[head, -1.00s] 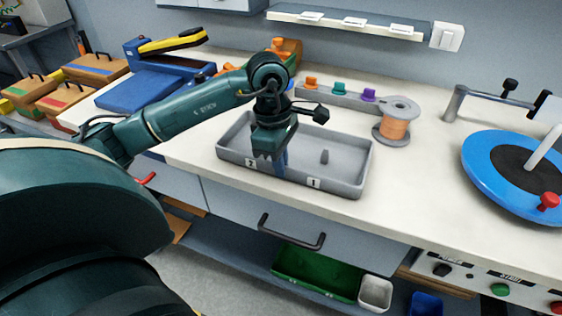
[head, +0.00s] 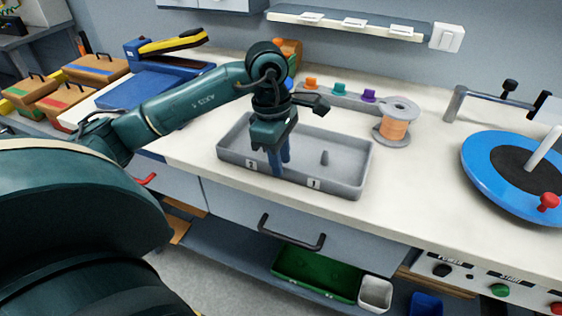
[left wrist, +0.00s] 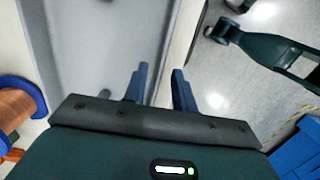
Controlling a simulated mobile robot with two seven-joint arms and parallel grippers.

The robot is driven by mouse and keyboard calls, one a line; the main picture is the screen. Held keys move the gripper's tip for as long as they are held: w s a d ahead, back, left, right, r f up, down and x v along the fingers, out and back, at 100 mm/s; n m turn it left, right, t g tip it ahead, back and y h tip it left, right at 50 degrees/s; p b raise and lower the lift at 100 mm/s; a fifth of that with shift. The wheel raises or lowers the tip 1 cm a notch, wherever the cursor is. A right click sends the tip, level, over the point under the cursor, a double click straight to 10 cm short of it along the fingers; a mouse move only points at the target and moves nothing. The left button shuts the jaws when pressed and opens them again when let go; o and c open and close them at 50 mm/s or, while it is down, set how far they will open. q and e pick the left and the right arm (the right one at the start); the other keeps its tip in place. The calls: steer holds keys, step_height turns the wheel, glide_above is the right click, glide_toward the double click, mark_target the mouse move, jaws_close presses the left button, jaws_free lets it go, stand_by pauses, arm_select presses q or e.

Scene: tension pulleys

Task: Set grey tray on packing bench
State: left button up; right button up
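The grey tray (head: 350,186) is a shallow open box on the pale worktop, with labels "2" and "1" on its front wall and a small grey peg inside. It also shows in the left wrist view (left wrist: 65,30). My left gripper (head: 280,166) points down at the tray's front wall, near the "2" label. In the left wrist view its two blue fingers (left wrist: 160,88) are apart, with the tray's rim running between them. Whether they touch the wall I cannot tell. My right gripper is not in view.
A spool with orange winding (head: 395,128) stands right of the tray. Behind is a grey rail (head: 330,98) with coloured pegs. A blue disc fixture (head: 485,160) is at the right, a blue board (head: 150,90) at the left.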

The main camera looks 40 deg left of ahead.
arm_select(q)
step_height(320, 180, up, 10)
steer(key=a, duration=0.1)
steer(key=shift+s+r+p, duration=0.15)
steer(key=shift+r+p, duration=0.05)
steer(key=shift+p, duration=0.1)
steer(key=shift+a, duration=0.1)
